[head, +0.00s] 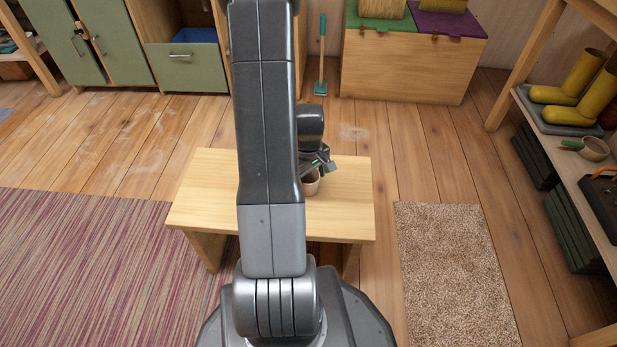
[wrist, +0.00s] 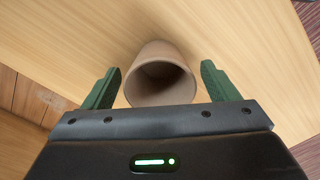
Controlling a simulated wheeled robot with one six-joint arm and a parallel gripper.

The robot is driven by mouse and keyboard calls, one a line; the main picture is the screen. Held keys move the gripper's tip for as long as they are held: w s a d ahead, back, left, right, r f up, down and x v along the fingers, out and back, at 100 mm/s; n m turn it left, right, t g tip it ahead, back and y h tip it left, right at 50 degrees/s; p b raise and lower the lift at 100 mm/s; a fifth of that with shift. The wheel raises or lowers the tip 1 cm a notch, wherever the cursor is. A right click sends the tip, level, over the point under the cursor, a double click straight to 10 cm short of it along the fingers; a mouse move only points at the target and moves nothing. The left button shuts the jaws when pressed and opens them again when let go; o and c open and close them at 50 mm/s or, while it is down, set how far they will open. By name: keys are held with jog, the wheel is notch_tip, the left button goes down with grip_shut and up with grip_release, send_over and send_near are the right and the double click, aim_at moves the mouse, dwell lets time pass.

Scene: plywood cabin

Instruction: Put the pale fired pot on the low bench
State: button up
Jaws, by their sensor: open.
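The low bench (head: 345,215) is pale wood and stands in front of me in the head view. Its bare top fills most of the wrist view (wrist: 60,40). The pale fired pot (wrist: 160,75) stands on the bench top, brownish and empty inside, its mouth toward the wrist camera. In the head view the pot (head: 312,186) is partly hidden by my arm and gripper. My gripper (wrist: 160,85) is open, with one green finger on each side of the pot and a visible gap at both sides. It also shows over the bench in the head view (head: 318,165).
A striped rug (head: 80,260) lies left of the bench and a beige mat (head: 455,270) lies right. A shelf with yellow boots (head: 570,85) and a small bowl (head: 593,149) stands at the right. Green cabinets (head: 110,40) and a wooden chest (head: 410,65) stand behind.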

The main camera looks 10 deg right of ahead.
aim_at(309, 176)
notch_tip(309, 176, up, 12)
jog(key=p, duration=0.4)
jog(key=shift+r, duration=0.2)
jog(key=shift+p, duration=0.3)
